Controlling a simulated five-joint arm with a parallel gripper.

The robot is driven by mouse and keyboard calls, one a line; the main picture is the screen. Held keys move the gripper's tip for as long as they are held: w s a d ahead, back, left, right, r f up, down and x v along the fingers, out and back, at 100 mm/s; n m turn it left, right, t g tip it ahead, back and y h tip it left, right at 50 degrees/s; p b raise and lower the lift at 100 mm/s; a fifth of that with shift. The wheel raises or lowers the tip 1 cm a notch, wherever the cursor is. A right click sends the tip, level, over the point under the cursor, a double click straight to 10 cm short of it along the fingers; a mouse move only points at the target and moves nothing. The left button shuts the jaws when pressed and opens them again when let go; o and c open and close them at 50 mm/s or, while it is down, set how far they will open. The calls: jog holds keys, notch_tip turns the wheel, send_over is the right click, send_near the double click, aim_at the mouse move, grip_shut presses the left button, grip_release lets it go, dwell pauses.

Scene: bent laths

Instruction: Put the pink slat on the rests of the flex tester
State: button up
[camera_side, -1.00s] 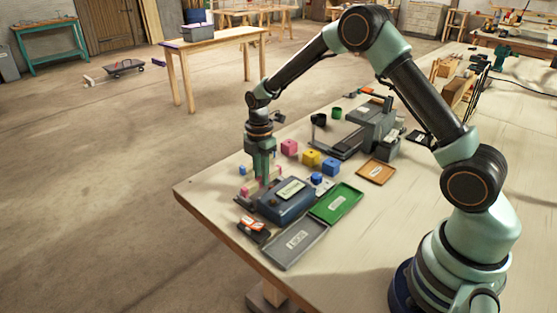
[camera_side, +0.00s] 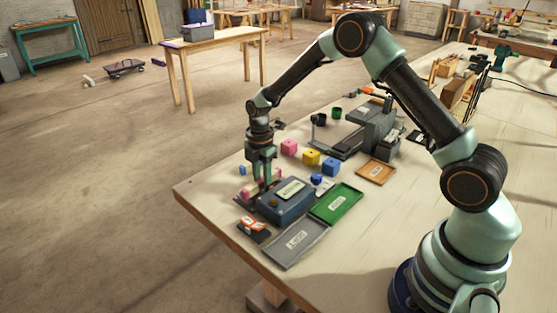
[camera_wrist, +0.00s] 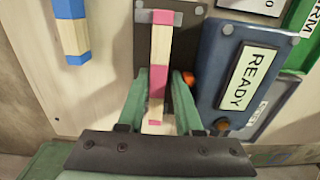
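The pink slat (camera_wrist: 158,45) is bare wood with pink ends and a pink middle band. In the wrist view its far end lies across a grey rest (camera_wrist: 190,14) of the flex tester (camera_wrist: 218,62). The near rest is hidden, so I cannot tell whether that end is supported. The slat also shows small in the side view (camera_side: 276,173), by the tester's blue-grey box (camera_side: 288,204). The tester's display reads READY. My gripper (camera_wrist: 168,75) is open, one green finger on each side of the slat with gaps; it also shows in the side view (camera_side: 260,184).
A blue-ended slat (camera_wrist: 70,30) lies left of the tester in the wrist view. Pink (camera_side: 289,147), yellow (camera_side: 311,158) and blue (camera_side: 331,166) blocks stand behind. A grey tray (camera_side: 296,246), green tray (camera_side: 337,203) and orange-topped item (camera_side: 253,225) sit close by.

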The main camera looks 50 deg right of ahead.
aim_at(262, 179)
notch_tip(262, 179, up, 13)
jog(key=s+a+r+m+t, duration=0.1)
jog(key=s+r+m+t, duration=0.2)
jog(key=s+r+m, duration=0.7)
jog(key=s+m+t, duration=0.2)
jog(key=s+m, duration=0.6)
jog(key=s, duration=0.1)
jog(key=shift+s+a+r+t, duration=0.3)
jog(key=shift+s+a+r, duration=0.1)
